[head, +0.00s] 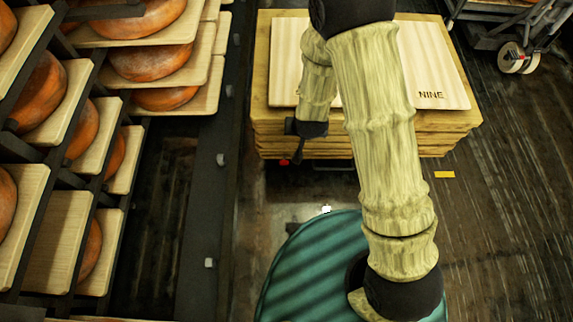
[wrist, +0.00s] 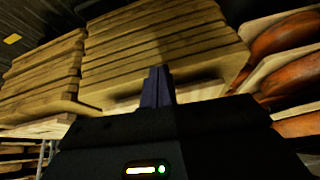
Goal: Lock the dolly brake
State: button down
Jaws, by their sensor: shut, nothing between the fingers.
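A dolly loaded with a stack of pale boards (head: 440,75) stands at the top middle of the head view. The top board is marked NINE. A small red part (head: 284,162) shows low at the stack's front edge; I cannot tell for certain that it is the brake. My gripper (head: 298,153) points down just beside this red part, and its tips are hard to make out. In the wrist view, the dark fingers (wrist: 158,88) are shut together and empty, in front of stacked boards (wrist: 165,50). The brake cannot be made out there.
A dark rack (head: 60,165) with orange cheese wheels (head: 150,62) on boards stands at the left. A wheeled cart (head: 510,30) is at the top right. A yellow floor mark (head: 444,174) lies right of the dolly, where the dark floor is clear.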

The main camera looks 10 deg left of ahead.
jog(key=s+a+f+b, duration=0.1)
jog(key=f+b, duration=0.3)
jog(key=f, duration=0.4)
jog(key=s+a+f+b, duration=0.1)
jog(key=a+f+b, duration=0.2)
jog(key=f, duration=0.5)
jog(key=shift+a+f+n+t+b, duration=0.3)
jog(key=shift+n+t+b, duration=0.1)
jog(key=shift+b, duration=0.1)
jog(key=shift+d, duration=0.1)
jog(key=b, duration=0.5)
send_over(284, 159)
jog(key=s+d, duration=0.2)
jog(key=f, duration=0.7)
jog(key=shift+w+a+f, duration=0.15)
jog(key=shift+a+f, duration=0.1)
jog(key=shift+f, duration=0.15)
jog(key=shift+w+f, duration=0.35)
jog(key=shift+w, duration=0.1)
